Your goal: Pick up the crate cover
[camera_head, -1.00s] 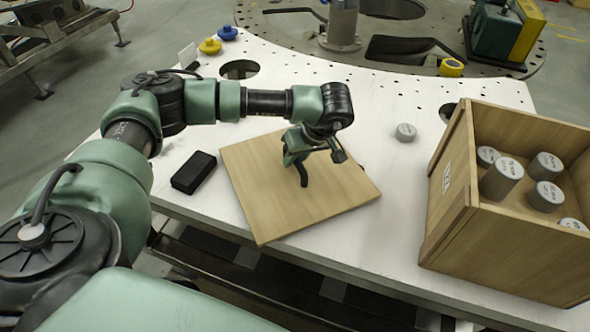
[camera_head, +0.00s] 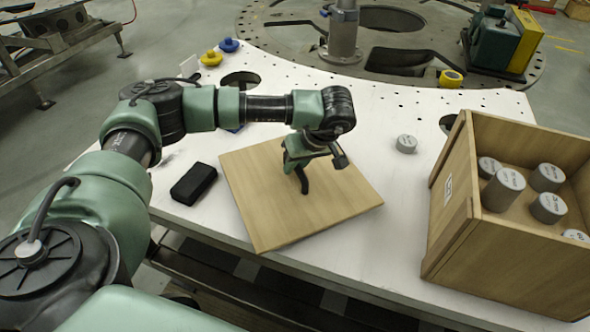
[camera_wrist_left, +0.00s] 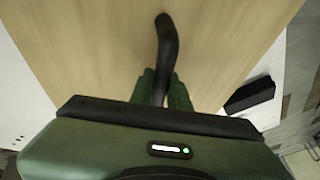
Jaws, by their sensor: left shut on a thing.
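The crate cover is a flat square wooden board (camera_head: 270,215) with a black curved handle (camera_head: 304,183) near its middle. It is at the middle of the white table, and I cannot tell for certain whether it is just clear of the surface. My left gripper (camera_head: 302,164) is above the board and shut on the handle. In the left wrist view the green fingers (camera_wrist_left: 161,90) close around the handle (camera_wrist_left: 167,42), with the wooden board (camera_wrist_left: 90,45) below. The open wooden crate (camera_head: 455,205) stands at the right. My right gripper is not in view.
The crate holds several grey cylinders (camera_head: 502,190). A black box (camera_head: 193,184) lies left of the board. Blue and yellow knobs (camera_head: 211,58) and a yellow roll (camera_head: 451,78) are farther back. The white table (camera_head: 390,110) is clear behind the board.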

